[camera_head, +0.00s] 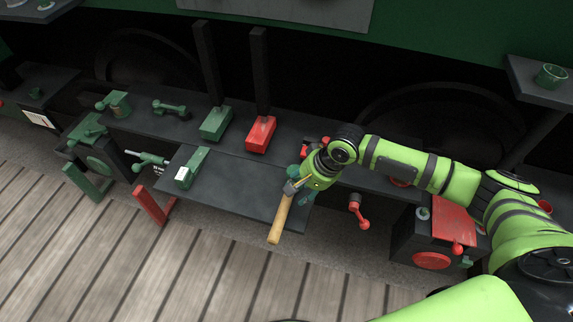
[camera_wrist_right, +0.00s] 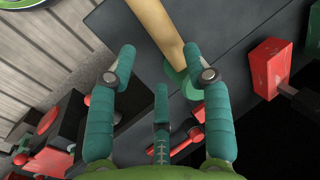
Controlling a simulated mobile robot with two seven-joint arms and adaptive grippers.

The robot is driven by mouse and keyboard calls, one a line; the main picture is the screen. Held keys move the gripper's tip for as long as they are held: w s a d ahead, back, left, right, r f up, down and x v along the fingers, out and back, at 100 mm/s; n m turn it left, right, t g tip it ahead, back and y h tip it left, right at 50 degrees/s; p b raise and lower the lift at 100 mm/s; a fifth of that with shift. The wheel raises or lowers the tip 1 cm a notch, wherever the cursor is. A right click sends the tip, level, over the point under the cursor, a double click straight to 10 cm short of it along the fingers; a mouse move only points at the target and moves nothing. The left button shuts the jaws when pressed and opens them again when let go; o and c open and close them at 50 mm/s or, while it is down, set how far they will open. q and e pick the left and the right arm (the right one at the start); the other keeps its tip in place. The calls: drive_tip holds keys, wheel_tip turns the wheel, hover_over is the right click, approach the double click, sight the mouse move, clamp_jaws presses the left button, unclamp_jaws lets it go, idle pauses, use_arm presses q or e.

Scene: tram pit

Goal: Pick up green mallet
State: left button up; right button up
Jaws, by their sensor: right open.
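The green mallet's wooden handle (camera_head: 280,219) slants down toward the front edge of the dark shelf in the head view. Its upper end is covered by my right gripper (camera_head: 300,191), at the end of the arm from the right. In the right wrist view the handle (camera_wrist_right: 158,28) runs from the top edge down to a green head (camera_wrist_right: 190,82), partly hidden behind a finger. My right gripper (camera_wrist_right: 166,66) is open, with its teal fingers spread to either side of the handle's lower end. I cannot tell whether they touch it. My left gripper is not in view.
The lower dark shelf (camera_head: 235,190) is mostly clear left of the mallet. A green block (camera_head: 191,168) lies at its left end. Behind stand a green lever block (camera_head: 215,124) and a red one (camera_head: 261,134). A red crank (camera_head: 358,210) hangs right of the mallet.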

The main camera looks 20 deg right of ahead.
drive_tip(key=shift+w+a+f, duration=0.1)
drive_tip(key=shift+w+f, duration=0.15)
drive_tip(key=shift+w, duration=0.05)
drive_tip(key=x, duration=0.3)
drive_tip(key=shift+s+a+p, duration=0.2)
drive_tip(key=shift+a+p, duration=0.05)
drive_tip(key=shift+p, duration=0.05)
drive_tip(key=x, duration=0.2)
drive_tip(key=shift+w+f, duration=0.25)
drive_tip(key=shift+w+a+f, duration=0.1)
drive_tip(key=shift+a+f, duration=0.05)
drive_tip(key=shift+f, duration=0.15)
clamp_jaws()
drive_tip(key=shift+r, duration=0.1)
drive_tip(key=shift+w+r, duration=0.1)
drive_tip(key=shift+r, duration=0.5)
wheel_tip(320, 180, up, 3)
drive_tip(key=shift+f, duration=0.1)
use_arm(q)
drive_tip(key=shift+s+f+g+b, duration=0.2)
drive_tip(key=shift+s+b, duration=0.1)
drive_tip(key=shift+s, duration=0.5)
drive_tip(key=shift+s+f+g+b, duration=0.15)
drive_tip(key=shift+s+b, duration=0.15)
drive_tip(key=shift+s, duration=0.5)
use_arm(e)
drive_tip(key=s+d+r, duration=0.6)
drive_tip(key=d+r, duration=0.1)
drive_tip(key=d, duration=0.2)
drive_tip(key=shift+s+d, duration=0.35)
